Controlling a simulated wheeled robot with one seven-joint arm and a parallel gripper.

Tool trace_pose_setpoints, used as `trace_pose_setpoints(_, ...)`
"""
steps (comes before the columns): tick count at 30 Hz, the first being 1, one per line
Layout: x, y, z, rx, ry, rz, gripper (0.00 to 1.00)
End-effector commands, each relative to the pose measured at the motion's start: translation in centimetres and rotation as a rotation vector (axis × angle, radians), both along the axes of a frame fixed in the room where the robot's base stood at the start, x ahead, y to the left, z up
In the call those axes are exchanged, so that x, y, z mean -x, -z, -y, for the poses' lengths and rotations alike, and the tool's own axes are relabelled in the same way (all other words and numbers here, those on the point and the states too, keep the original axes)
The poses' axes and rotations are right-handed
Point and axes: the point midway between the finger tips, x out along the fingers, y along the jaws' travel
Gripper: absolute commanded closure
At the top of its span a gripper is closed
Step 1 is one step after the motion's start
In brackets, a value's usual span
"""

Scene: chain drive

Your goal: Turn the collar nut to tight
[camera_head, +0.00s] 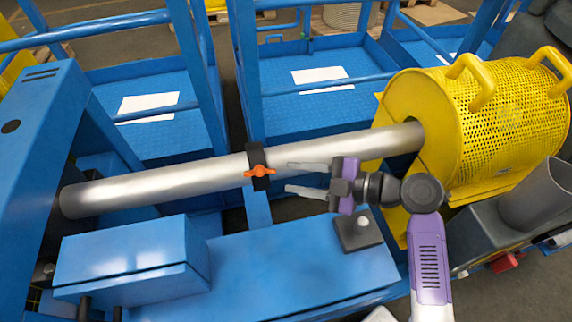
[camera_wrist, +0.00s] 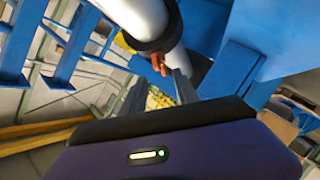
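The collar nut (camera_head: 258,172) is a small orange piece with two wings, on the front of a black collar (camera_head: 254,154) around a thick silver shaft. Its wings lie nearly level in the head view. The nut also shows in the wrist view (camera_wrist: 158,62), below the black collar (camera_wrist: 150,38). My gripper (camera_head: 289,177) is just right of the nut in the head view, its two fingers apart and pointing left at it. In the wrist view the open fingers (camera_wrist: 160,84) lie either side of the line to the nut, with nothing held. Whether they touch the nut cannot be told.
The silver shaft (camera_head: 160,186) runs from a blue housing (camera_head: 40,130) at left into a yellow perforated guard (camera_head: 510,105) at right. Blue boxes (camera_head: 135,255) and a dark block with a knob (camera_head: 358,232) lie below. Blue rails stand behind the shaft.

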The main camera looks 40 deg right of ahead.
Motion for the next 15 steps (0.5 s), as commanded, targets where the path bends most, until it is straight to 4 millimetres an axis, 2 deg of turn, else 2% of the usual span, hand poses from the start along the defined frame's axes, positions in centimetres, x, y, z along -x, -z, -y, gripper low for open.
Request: trace_pose_setpoints(15,-5.4,1.7,-3.5,0.001,-0.002,0.000,0.64)
